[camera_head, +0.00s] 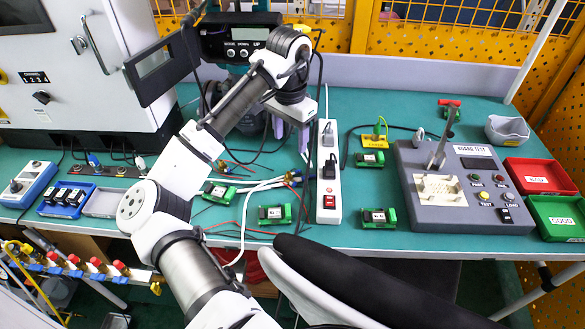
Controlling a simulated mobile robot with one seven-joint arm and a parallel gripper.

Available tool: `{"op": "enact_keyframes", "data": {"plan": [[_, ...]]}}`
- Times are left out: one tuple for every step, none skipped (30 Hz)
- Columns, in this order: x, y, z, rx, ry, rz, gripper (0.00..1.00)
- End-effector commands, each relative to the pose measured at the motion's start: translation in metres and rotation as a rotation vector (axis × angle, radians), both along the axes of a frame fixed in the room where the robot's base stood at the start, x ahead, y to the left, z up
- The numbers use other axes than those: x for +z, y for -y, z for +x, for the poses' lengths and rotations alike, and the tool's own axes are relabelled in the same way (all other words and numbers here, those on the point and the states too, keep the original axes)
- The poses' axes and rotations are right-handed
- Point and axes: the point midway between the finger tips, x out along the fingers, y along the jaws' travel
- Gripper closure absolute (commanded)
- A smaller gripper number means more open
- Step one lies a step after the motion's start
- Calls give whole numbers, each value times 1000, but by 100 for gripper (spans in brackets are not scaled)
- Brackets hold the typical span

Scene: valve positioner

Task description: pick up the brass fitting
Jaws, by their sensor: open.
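A small brass-coloured piece (290,178), which looks like the brass fitting, lies on the teal bench top just left of the white power strip. It has a bluish part, and white tubes run up to it. It is too small to make out in detail. My gripper (291,132) is above and behind it in the picture, with two pale purple fingers pointing down. The fingers are apart, with nothing visible between them. The gripper appears clear of the brass piece. My arm crosses the left middle of the view and hides part of the bench.
The white power strip (328,195) stands upright in the picture beside the brass piece. Green modules (275,214) and loose cables lie around it. A grey test box (460,190) with a lever stands right, beside red (540,176) and green (560,218) bins. A grey cabinet (85,70) stands left.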

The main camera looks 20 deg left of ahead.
Motion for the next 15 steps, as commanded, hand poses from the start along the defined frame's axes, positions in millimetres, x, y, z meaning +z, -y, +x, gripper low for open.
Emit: {"op": "enact_keyframes", "data": {"plan": [[-6,-1,-2,1,-16,1,43],[-11,-1,-3,1,-20,1,43],[-18,-1,-3,0,-22,0,43],[-23,0,-3,-1,-21,0,43],[-29,0,-3,-2,-19,-2,43],[-35,-1,-3,0,-19,1,43],[-41,-1,-3,1,-18,2,43],[-47,-1,-3,1,-18,2,43],[-55,-1,-3,1,-18,2,43],[-60,-1,-3,1,-17,1,43],[-65,-1,-3,1,-15,2,43],[-70,-1,-3,1,-15,3,43],[-74,-1,-2,0,-14,2,43],[-77,-1,-2,0,-14,2,43],[-80,-1,-3,0,-14,2,43]]}}
